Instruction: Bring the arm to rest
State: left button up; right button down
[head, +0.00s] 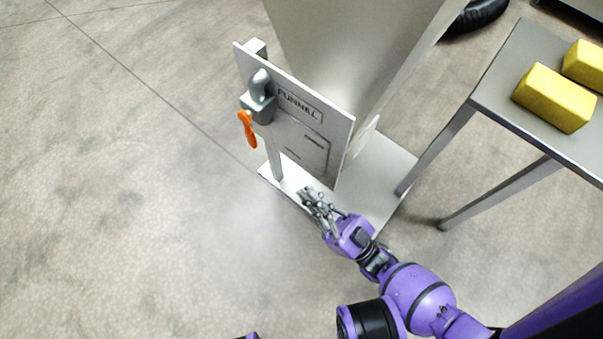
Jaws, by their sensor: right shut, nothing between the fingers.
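My right arm, purple and black, reaches in from the lower right in the head view. Its gripper (312,197) is shut and empty. It shows in front of the lower edge of a grey panel marked FUNNEL (300,125), over the pale base plate (375,185). Whether it touches the panel or plate I cannot tell. A grey handle (259,86) and an orange lever (247,128) sit on the panel's left side, apart from the gripper. My left gripper does not show.
A grey metal table (500,80) stands at the right with two yellow blocks, a nearer one (553,98) and a farther one (584,63). Its legs reach the floor near my arm. A black tyre-like object (476,14) lies at the top. The floor at the left (110,200) is clear.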

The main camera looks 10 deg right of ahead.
jog(key=shift+s+d+f, duration=0.1)
jog(key=shift+f, duration=0.05)
jog(key=shift+f, duration=0.1)
